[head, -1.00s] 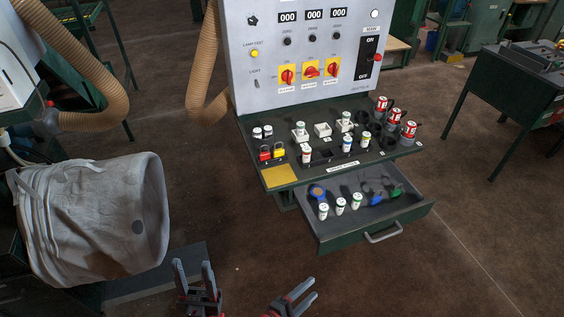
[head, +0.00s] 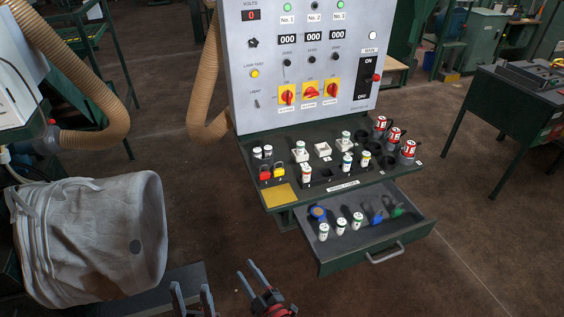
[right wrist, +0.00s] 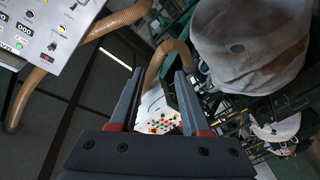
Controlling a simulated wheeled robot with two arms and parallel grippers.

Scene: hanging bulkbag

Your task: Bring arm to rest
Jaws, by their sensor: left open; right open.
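My left gripper (head: 191,298) shows at the bottom of the head view, left of centre, with its two fingers pointing up and apart. It is open and empty. My right gripper (head: 254,282) is just to its right, tilted up and to the left, open and empty. In the right wrist view its two dark fingers (right wrist: 152,100) stand apart with nothing between them. Both grippers are in front of the control station and to the right of the white bulk bag, apart from both.
The white bulk bag (head: 95,238) hangs at the left beside a ribbed hose (head: 95,138). The control panel (head: 305,75) stands over a shelf of small bottles and red cans. Below it a drawer (head: 375,255) is open, holding bottles and tools. Floor right of the drawer is clear.

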